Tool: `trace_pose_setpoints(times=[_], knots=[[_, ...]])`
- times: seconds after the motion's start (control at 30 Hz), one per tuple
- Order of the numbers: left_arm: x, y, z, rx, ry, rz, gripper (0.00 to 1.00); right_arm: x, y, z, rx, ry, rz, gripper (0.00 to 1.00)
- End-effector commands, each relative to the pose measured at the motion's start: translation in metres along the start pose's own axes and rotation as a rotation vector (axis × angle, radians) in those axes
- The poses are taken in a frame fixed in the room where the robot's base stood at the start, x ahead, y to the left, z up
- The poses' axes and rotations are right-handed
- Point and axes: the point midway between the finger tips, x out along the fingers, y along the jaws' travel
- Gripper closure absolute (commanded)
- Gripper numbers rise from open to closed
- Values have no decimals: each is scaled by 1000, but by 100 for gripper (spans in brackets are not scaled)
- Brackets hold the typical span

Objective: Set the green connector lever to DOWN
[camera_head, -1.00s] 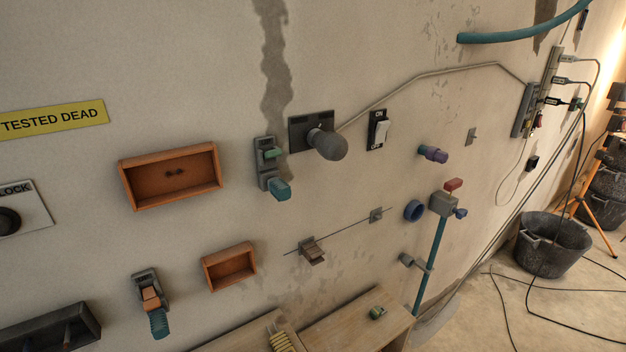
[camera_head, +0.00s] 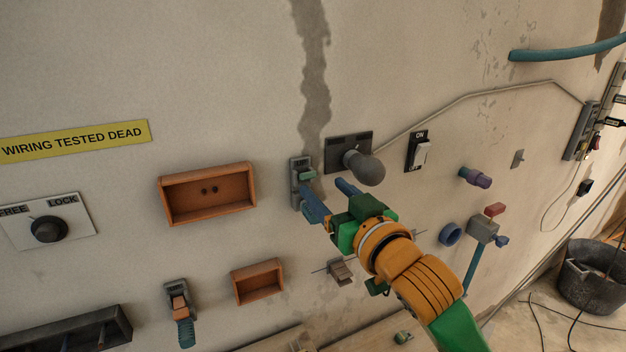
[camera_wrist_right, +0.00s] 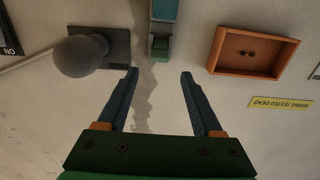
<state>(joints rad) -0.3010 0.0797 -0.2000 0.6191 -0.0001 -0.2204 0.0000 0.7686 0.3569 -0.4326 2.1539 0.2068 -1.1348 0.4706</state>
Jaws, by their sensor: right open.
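The green connector has a grey wall plate (camera_head: 295,170) with a small green lever (camera_head: 307,174) in its upper part. In the upside-down right wrist view, the green lever (camera_wrist_right: 160,47) and a teal plug body (camera_wrist_right: 164,10) show at the top middle. My right gripper (camera_head: 325,188) is in front of the wall just below and right of the lever. One blue finger covers the plug body in the head view. In the wrist view the gripper (camera_wrist_right: 160,74) is open and empty, its fingertips spread to either side of the lever's line. My left gripper is not in view.
A round dark knob (camera_head: 366,168) sticks out close right of the connector. An orange box (camera_head: 207,195) is on its left. A similar connector with an orange lever (camera_head: 179,305) is lower left. An ON/OFF switch (camera_head: 421,153) is farther right.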

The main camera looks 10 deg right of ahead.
Motion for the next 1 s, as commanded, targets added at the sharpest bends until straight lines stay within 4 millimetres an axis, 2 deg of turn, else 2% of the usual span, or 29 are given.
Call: trace_pose_setpoints(times=[0.1,0.3,0.43,0.67,0.7,0.93,1.0], knots=[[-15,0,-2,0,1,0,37,24,0,-4,1,-6,2,32],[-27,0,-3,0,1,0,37,54,1,-2,1,-4,2,32],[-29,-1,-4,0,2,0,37,62,1,0,-1,-4,2,32],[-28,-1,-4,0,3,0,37,64,1,2,-1,-3,2,32],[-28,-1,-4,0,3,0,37,64,1,2,-1,-3,2,35],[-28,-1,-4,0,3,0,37,63,1,2,-1,-4,2,97],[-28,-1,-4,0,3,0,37,63,1,2,-1,-4,2,100]])
